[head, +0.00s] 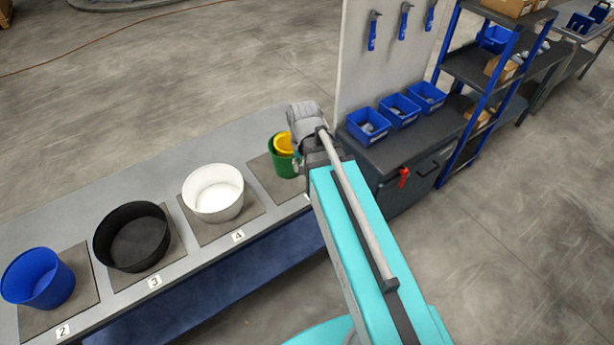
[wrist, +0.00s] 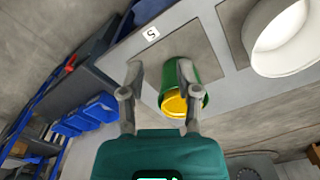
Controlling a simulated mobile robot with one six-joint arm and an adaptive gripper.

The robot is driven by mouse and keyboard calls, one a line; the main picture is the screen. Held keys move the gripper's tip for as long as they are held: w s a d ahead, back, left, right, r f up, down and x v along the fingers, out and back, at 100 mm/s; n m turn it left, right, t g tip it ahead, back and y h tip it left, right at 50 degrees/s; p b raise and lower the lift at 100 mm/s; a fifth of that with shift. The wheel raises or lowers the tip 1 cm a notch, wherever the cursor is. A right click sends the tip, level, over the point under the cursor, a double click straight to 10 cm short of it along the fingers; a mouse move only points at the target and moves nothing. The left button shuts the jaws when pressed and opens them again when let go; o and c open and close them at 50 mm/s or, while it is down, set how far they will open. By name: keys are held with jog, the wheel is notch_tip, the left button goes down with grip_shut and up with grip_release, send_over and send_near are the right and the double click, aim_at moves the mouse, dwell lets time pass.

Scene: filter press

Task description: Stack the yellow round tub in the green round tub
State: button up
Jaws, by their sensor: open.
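The green round tub (head: 285,166) stands on the pad at the right end of the bench, partly hidden behind my arm. The yellow round tub (head: 284,143) sits inside it, its rim showing at the green tub's mouth. In the wrist view the yellow tub (wrist: 175,106) shows within the mouth of the green tub (wrist: 207,99). My gripper (wrist: 159,74) is open and empty, with one finger in front of the green tub and the other to its left. Whether a finger touches a tub I cannot tell. In the head view my arm hides the fingers.
A white tub (head: 214,193), a black tub (head: 132,237) and a blue tub (head: 39,278) stand on numbered pads along the grey bench (head: 150,178). A workbench with blue bins (head: 399,110) and an upright panel (head: 385,60) stand close right of my arm.

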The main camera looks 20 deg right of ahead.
jog(key=s+n, duration=0.1)
jog(key=s, duration=0.1)
jog(key=s+n, duration=0.1)
jog(key=s, duration=0.1)
jog(key=shift+s+a+n, duration=0.1)
jog(key=shift+s+n, duration=0.1)
jog(key=shift+n, duration=0.1)
notch_tip(320, 180, down, 6)
jog(key=b, duration=0.6)
jog(key=shift+f, duration=0.15)
